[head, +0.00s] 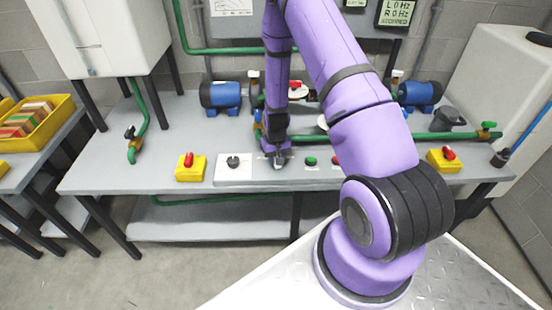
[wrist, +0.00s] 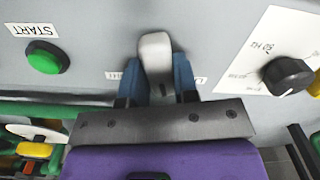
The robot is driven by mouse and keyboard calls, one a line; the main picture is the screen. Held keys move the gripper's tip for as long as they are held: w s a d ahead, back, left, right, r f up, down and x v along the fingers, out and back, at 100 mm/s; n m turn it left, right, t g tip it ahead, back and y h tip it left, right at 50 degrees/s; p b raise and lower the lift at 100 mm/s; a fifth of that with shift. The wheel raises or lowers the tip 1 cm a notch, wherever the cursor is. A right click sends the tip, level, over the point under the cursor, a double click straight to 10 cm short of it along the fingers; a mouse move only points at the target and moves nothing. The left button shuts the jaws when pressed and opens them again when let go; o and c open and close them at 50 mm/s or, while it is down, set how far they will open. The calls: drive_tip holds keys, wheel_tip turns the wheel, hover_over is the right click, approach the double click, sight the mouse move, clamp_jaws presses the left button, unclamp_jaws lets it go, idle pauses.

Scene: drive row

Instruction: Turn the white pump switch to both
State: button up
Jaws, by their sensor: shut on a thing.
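The white pump switch (wrist: 155,48) is a rounded lever on the grey panel, seen up close in the wrist view. It points up and slightly left in that picture. My gripper (wrist: 167,88) is shut on it, with one blue fingertip on each side. Labels on both sides of the switch are mostly covered by the fingers, so I cannot read them or tell which position it is in. In the head view my gripper (head: 279,160) is at the front control panel (head: 242,178), and it hides most of the switch.
A green START button (wrist: 45,60) and a black dial knob (wrist: 287,75) flank the switch in the wrist view. Yellow boxes with red knobs stand left (head: 190,174) and right (head: 444,162) on the bench. Blue motors (head: 221,95) and green pipes stand behind.

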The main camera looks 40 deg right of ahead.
drive_tip(key=shift+m, duration=1.3)
drive_tip(key=o, duration=0.9)
wheel_tip(320, 180, up, 11)
drive_tip(key=shift+f, duration=0.1)
